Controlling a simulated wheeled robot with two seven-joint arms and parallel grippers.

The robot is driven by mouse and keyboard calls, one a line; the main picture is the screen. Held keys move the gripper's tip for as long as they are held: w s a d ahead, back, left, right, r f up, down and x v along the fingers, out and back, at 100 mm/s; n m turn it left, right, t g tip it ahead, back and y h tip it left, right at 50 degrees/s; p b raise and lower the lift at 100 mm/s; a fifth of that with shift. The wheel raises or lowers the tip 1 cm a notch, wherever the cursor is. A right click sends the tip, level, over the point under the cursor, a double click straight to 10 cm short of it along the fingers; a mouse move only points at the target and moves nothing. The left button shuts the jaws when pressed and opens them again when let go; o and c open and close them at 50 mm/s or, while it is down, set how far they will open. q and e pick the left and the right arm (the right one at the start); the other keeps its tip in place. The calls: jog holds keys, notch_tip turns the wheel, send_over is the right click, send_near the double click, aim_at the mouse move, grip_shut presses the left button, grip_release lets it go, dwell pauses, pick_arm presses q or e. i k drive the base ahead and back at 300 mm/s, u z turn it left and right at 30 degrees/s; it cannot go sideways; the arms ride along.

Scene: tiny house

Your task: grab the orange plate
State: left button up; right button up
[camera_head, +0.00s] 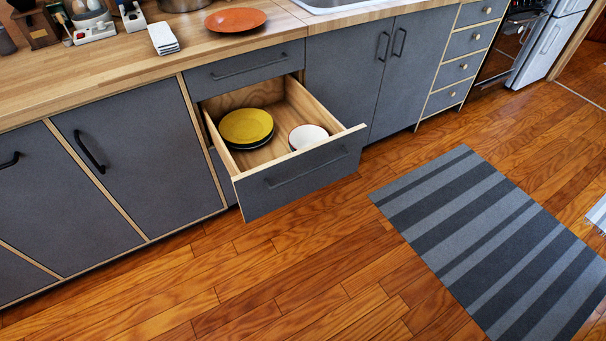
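The orange plate (235,20) lies flat on the wooden countertop (130,62), above the drawers and left of the sink. It is a round, shallow plate, seen whole and close to the top of the view. Neither of my grippers shows in the head view, and nothing holds the plate.
Below the plate an open drawer (304,169) juts out, holding a yellow plate (246,125) on a dark one and a white bowl (308,136). A folded white cloth (163,38) lies left of the plate.

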aim_at(241, 20)
jog(key=u, duration=0.85)
jog(key=i, duration=1.2)
jog(key=z, duration=0.15)
